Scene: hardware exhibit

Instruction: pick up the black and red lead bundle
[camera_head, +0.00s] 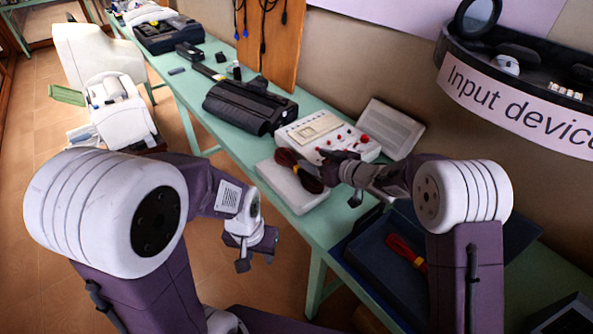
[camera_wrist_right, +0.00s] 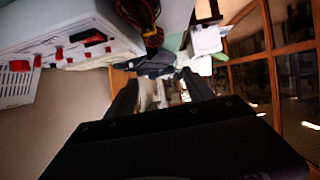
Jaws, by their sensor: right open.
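The black and red lead bundle (camera_head: 300,170) lies on a flat pale case (camera_head: 292,188) on the green bench. It also shows at the top of the right wrist view (camera_wrist_right: 151,28). My right gripper (camera_head: 341,178) is open just to the right of the bundle. Its two dark fingers (camera_wrist_right: 160,92) stand apart in the wrist view with nothing held between them. The finger nearer the bundle partly overlaps its right end in the head view; I cannot tell whether they touch. My left gripper (camera_head: 256,260) hangs empty and open in front of the bench.
A white instrument with red knobs (camera_head: 325,135) stands just behind the bundle. A black machine (camera_head: 250,105) is to its left. A rounded "Input devices" shelf (camera_head: 520,85) juts out at upper right.

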